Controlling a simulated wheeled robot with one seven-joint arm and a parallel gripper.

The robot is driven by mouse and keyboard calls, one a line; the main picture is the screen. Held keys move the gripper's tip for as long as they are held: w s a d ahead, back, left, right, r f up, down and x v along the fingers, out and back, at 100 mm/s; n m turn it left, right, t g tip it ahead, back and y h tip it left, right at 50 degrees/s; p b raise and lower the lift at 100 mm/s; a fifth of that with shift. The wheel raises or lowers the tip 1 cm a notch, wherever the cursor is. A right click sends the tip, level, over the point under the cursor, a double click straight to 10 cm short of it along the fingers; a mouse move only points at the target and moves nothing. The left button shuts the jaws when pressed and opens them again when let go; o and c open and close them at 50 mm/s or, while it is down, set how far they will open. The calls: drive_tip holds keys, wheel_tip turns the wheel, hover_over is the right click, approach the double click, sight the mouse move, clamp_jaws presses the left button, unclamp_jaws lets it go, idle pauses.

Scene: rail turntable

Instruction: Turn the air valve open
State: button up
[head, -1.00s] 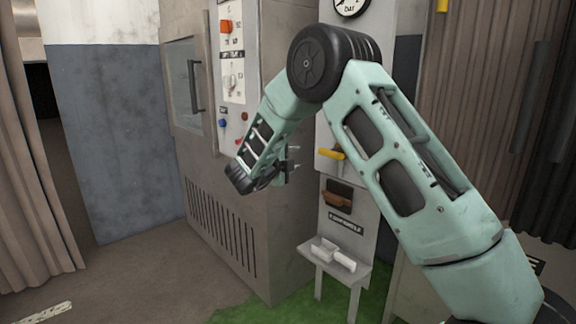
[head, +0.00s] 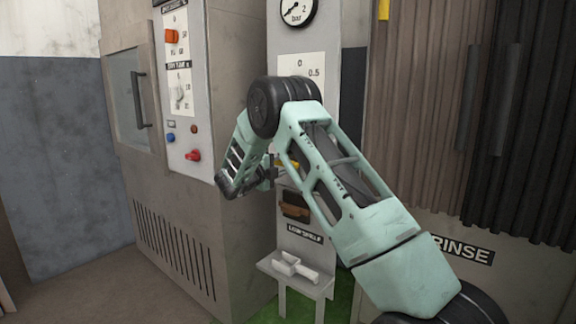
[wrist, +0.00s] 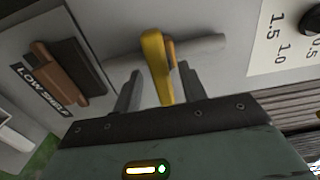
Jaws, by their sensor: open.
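The air valve's yellow lever (wrist: 157,62) shows in the wrist view, joined to a grey pipe (wrist: 205,45) on the pale panel. My gripper (wrist: 160,84) is open, with one dark finger on each side of the lever. I cannot tell whether either finger touches it. A pressure gauge (head: 296,9) marked bar sits above on the same panel, and a scale plate (head: 300,66) is below the gauge.
A brown block (head: 295,207) sits on the panel above a label reading LOW SHELF. Below it a small shelf (head: 318,292) bears a white object (head: 296,268). A cabinet (head: 165,215) with knobs stands left. A RINSE label (head: 462,250) and curtains (head: 425,110) are right.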

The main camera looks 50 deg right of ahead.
drive_tip(key=shift+w+d, duration=0.15)
drive_tip(key=shift+d, duration=2)
drive_tip(key=shift+c, duration=0.3)
drive_tip(key=c, duration=0.7)
